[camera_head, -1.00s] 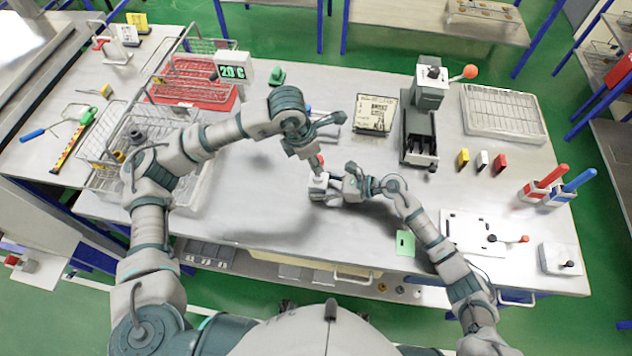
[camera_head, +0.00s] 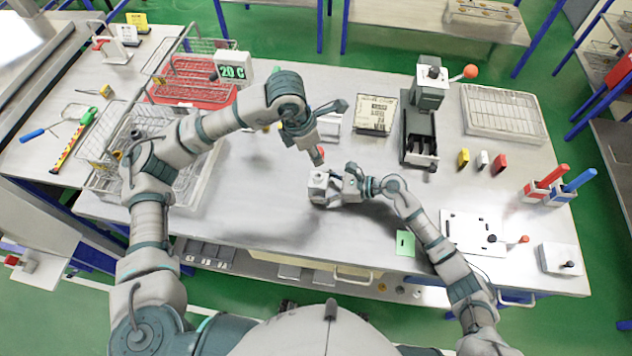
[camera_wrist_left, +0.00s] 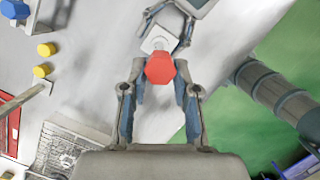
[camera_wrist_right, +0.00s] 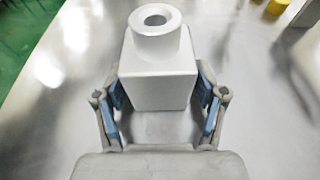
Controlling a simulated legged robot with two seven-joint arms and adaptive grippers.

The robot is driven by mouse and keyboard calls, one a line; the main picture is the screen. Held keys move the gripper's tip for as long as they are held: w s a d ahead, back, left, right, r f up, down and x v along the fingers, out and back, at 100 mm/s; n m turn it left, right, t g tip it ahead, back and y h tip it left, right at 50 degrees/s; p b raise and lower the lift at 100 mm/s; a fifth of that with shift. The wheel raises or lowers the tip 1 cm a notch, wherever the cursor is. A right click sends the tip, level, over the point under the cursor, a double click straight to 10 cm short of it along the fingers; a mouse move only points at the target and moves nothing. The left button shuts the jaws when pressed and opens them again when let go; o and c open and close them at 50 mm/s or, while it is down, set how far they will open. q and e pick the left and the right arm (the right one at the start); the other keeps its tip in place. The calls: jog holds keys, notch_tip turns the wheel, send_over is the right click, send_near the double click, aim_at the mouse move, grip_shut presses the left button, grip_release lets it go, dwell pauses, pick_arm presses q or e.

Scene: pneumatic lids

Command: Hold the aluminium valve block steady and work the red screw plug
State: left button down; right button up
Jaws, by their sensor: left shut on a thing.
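The aluminium valve block (camera_head: 318,187) stands upright on the table near its front middle. The right wrist view shows it as a pale block (camera_wrist_right: 158,70) with a round collar and an open hole on top. My right gripper (camera_wrist_right: 160,98) has one finger against each side of it. My left gripper (camera_head: 318,157) is above the block, shut on the red screw plug (camera_head: 320,151). In the left wrist view the hexagonal red plug head (camera_wrist_left: 160,69) sits between the fingers, with the block (camera_wrist_left: 161,38) beyond. The plug is clear of the block; its lower end is hidden.
Wire baskets (camera_head: 112,135) and a red tray (camera_head: 192,78) are at the left. A lever press (camera_head: 420,130) and a wire rack (camera_head: 502,112) stand back right. A white plate (camera_head: 470,232) and green card (camera_head: 405,243) lie right of the block. The table left of it is clear.

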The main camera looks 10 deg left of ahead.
jog(key=shift+r, duration=0.1)
pick_arm(q)
jog(key=shift+d, duration=0.1)
pick_arm(e)
jog(key=v, duration=1.2)
jog(key=shift+w, duration=0.1)
